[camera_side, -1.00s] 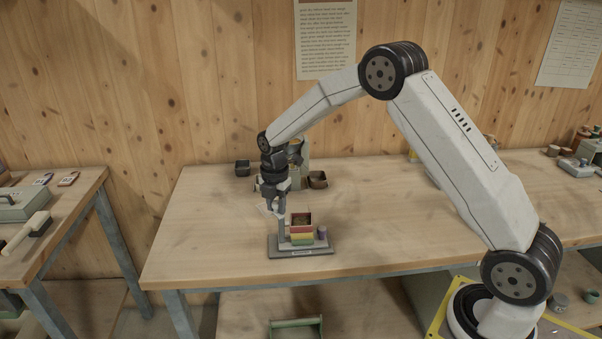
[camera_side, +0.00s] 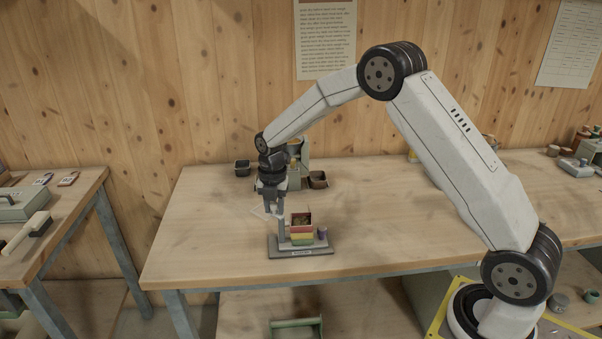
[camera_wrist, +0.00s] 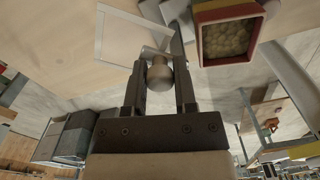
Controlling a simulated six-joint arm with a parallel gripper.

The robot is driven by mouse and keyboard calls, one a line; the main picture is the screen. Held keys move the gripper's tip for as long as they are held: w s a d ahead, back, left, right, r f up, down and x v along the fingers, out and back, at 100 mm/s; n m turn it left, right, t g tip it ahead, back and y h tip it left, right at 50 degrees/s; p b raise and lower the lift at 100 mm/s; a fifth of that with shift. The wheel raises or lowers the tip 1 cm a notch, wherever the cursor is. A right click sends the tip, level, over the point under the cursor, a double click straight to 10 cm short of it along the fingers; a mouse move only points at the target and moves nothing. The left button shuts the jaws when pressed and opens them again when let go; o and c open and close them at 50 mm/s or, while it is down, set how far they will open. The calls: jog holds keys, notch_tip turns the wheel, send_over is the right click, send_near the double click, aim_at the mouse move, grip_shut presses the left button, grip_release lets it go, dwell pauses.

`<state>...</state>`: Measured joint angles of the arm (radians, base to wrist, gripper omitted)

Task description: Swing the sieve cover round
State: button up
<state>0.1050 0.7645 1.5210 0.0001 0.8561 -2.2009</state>
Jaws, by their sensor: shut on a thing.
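The sieve cover is a flat, pale, see-through framed panel (camera_side: 261,212), sticking out to the left of the post on the small grey stand (camera_side: 302,252). In the wrist view the cover (camera_wrist: 122,38) lies at the upper left, with a rounded knob (camera_wrist: 159,74) between my fingers. My gripper (camera_side: 273,211) points down over the stand and is shut on that knob. The red, yellow and green box (camera_side: 301,233) stands right of the post. Its open top shows beige grains (camera_wrist: 228,40) in the wrist view, and the cover is beside it, not over it.
A small purple cylinder (camera_side: 322,233) stands on the stand right of the box. Behind my gripper are two dark trays (camera_side: 242,168) (camera_side: 317,180) and a grey-green apparatus (camera_side: 302,160). The bench (camera_side: 400,220) is clear around the stand.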

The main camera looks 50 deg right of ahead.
jog(key=o, duration=1)
jog(key=shift+f, duration=0.1)
jog(key=shift+r, duration=0.2)
jog(key=shift+r, duration=2.9)
jog(key=shift+s+a+r+m, duration=0.1)
jog(key=shift+s+a+m, duration=0.2)
jog(key=shift+s+m, duration=0.5)
jog(key=s+a+m+t, duration=0.1)
jog(key=s+m, duration=0.6)
jog(key=s+a+f+m, duration=0.1)
jog(key=s+a+m, duration=0.1)
jog(key=s+m, duration=0.5)
jog(key=s+a+m+t, duration=0.1)
jog(key=s+m, duration=0.6)
jog(key=m, duration=0.1)
jog(key=shift+s+a+f+t, duration=0.3)
jog(key=shift+s+a+f, duration=0.1)
